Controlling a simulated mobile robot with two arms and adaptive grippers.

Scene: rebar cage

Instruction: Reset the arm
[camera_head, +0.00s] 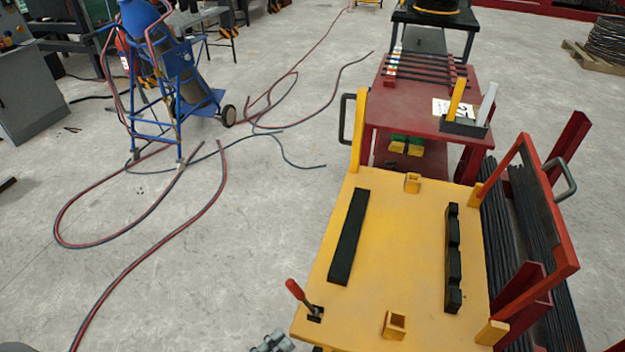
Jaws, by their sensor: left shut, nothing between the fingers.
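My left gripper (273,342) shows at the bottom edge of the head view, only partly in frame. It is grey, shut and empty, just left of the near left corner of the yellow table (390,240). The rest of the arm is out of the picture. My right gripper is not in view. The yellow table carries a long black bar (348,237), a black notched block (453,258) and a red-handled lever (298,293) near its front left corner.
A red cart (410,105) with several rods stands behind the yellow table. Dark rebar (495,230) lies in a red rack (565,240) at the right. A blue gas-cylinder trolley (165,70) stands at the far left, its hoses (215,190) across the floor. Floor left of the table is otherwise open.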

